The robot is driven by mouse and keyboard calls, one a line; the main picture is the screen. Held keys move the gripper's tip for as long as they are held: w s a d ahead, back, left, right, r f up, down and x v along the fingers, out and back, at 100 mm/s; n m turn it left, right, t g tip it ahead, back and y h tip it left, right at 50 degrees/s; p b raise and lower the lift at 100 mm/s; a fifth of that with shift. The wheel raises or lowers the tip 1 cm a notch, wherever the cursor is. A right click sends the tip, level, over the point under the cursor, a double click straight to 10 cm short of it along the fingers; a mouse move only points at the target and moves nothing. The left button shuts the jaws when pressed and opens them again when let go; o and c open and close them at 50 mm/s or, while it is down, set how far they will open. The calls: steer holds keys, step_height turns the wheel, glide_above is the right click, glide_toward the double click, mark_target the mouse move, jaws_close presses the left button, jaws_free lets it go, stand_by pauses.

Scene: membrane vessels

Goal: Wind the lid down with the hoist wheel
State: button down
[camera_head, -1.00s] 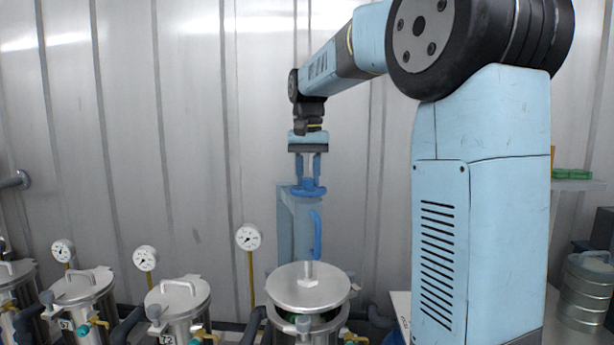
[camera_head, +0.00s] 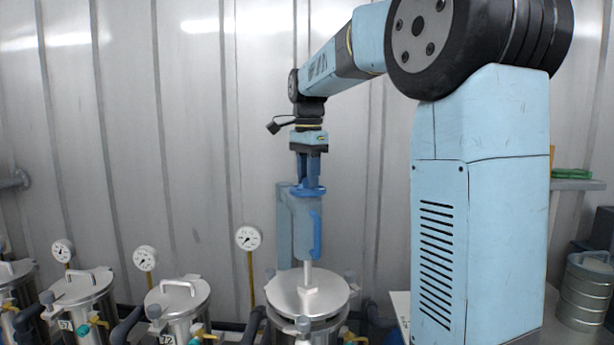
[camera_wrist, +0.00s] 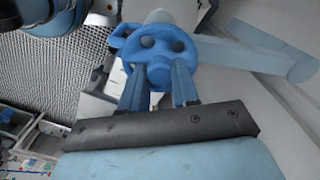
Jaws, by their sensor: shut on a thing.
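The blue hoist wheel (camera_head: 308,191) sits on top of the grey-blue hoist post (camera_head: 299,235). My gripper (camera_head: 308,184) points down from above and is shut on the wheel. In the wrist view my gripper's two blue fingers (camera_wrist: 160,88) meet the wheel (camera_wrist: 158,58), with its hub between them. The round metal lid (camera_head: 307,292) hangs from a short rod under the hoist. It is level, over the vessel (camera_head: 318,335), with a narrow gap between them. The vessel's inside is hidden.
Closed vessels (camera_head: 178,300) with gauges (camera_head: 248,238) stand in a row to the left. A blue handle (camera_head: 316,236) sticks out on the hoist's side. A shelf with green items (camera_head: 571,174) and stacked metal tins (camera_head: 585,290) are at the right.

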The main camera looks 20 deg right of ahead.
steer(key=m, duration=0.6)
steer(key=shift+a+r+m, duration=0.1)
steer(key=shift+a+m, duration=0.05)
steer(key=shift+m, duration=0.15)
steer(key=m, duration=0.6)
stand_by(0.4)
steer(key=c, duration=0.8)
jaws_free()
step_height(320, 180, up, 14)
steer(key=shift+w+f, duration=0.1)
steer(key=shift+f, duration=0.15)
